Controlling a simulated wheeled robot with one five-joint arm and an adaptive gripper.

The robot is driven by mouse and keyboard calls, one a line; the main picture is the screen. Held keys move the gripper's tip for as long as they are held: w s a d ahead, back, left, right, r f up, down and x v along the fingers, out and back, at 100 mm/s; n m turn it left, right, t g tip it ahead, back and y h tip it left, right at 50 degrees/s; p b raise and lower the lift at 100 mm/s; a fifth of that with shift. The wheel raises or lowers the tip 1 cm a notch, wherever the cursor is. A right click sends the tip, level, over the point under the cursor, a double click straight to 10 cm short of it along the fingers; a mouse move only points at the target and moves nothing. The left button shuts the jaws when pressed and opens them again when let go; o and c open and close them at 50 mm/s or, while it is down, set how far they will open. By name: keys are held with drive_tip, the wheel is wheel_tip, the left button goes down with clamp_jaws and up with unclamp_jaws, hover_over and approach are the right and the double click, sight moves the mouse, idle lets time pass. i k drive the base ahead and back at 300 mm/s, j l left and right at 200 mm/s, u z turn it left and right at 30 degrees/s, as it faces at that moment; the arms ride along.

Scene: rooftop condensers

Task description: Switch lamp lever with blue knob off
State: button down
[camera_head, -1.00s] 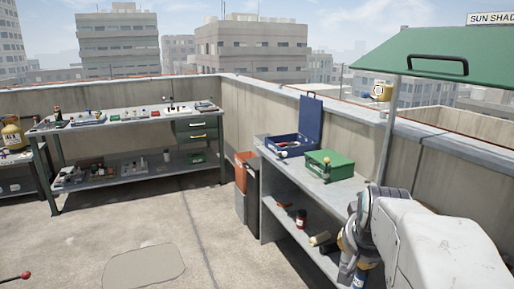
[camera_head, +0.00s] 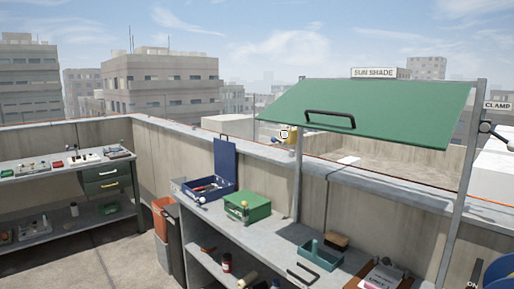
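I cannot make out a lever with a blue knob for certain. A rounded blue shape (camera_head: 500,273) is cut off at the lower right edge, near a small, partly cropped "ON" label (camera_head: 472,285); I cannot tell what it belongs to. A small yellow fixture (camera_head: 291,137) with a pale face, possibly a lamp, is beside the left post of the green sun shade (camera_head: 365,108). My gripper is out of view.
A grey bench (camera_head: 215,232) along the parapet carries an open blue toolbox (camera_head: 224,165), a green box (camera_head: 247,206) and a teal tray (camera_head: 320,256). A second workbench (camera_head: 20,173) stands at left. Bare floor shows lower left.

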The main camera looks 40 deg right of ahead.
sight(274, 140)
drive_tip(key=z, duration=1.15)
drive_tip(key=i+j+u, duration=0.2)
drive_tip(key=i+u, duration=0.15)
drive_tip(key=i, duration=0.25)
drive_tip(key=i+u, duration=0.35)
drive_tip(key=i, duration=0.3)
